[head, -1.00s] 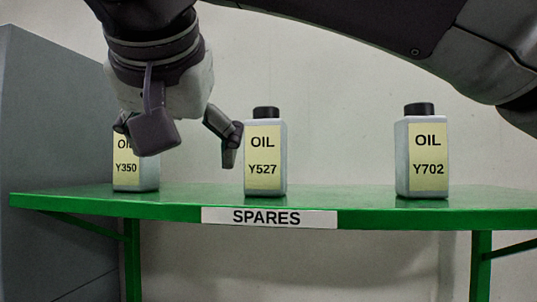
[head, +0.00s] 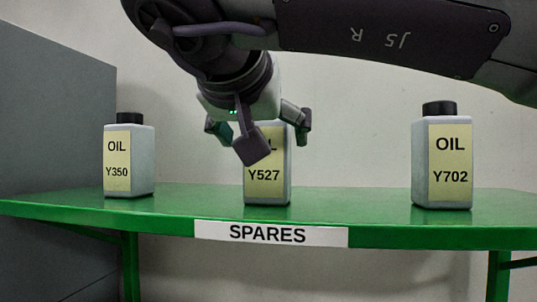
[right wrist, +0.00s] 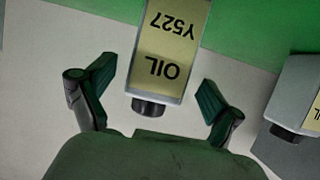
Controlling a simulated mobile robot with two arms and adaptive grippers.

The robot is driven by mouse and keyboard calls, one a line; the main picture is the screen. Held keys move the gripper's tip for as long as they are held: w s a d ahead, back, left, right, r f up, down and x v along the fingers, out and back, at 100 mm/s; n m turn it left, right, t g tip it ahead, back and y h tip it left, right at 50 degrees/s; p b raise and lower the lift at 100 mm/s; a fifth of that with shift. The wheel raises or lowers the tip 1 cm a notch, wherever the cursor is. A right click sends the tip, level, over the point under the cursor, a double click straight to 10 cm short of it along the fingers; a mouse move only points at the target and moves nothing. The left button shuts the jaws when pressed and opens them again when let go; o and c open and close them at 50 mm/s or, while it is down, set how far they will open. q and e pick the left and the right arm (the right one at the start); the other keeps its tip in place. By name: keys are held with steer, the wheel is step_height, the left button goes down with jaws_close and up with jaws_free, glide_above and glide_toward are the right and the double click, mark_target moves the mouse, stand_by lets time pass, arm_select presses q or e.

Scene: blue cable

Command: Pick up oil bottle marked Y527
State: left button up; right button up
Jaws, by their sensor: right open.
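The oil bottle marked Y527 (head: 265,188) stands upright at the middle of the green shelf. It is grey with a pale yellow label. My right gripper (head: 260,131) is open in front of and above its upper part, hiding its cap and part of the word OIL in the head view. In the right wrist view the Y527 bottle (right wrist: 172,50) shows upside down, its black cap between the spread fingers of my right gripper (right wrist: 157,104). The fingers look apart from the bottle. My left gripper is not in view.
The Y350 oil bottle (head: 128,160) stands to the left and the Y702 oil bottle (head: 442,160) to the right on the green shelf (head: 350,212). A SPARES sign (head: 270,233) is on its front edge. A grey panel (head: 50,120) is at the left. Clear gaps separate the bottles.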

steer(key=shift+p+x, duration=0.45)
steer(key=shift+x, duration=1.25)
steer(key=shift+d, duration=0.1)
steer(key=c, duration=1.6)
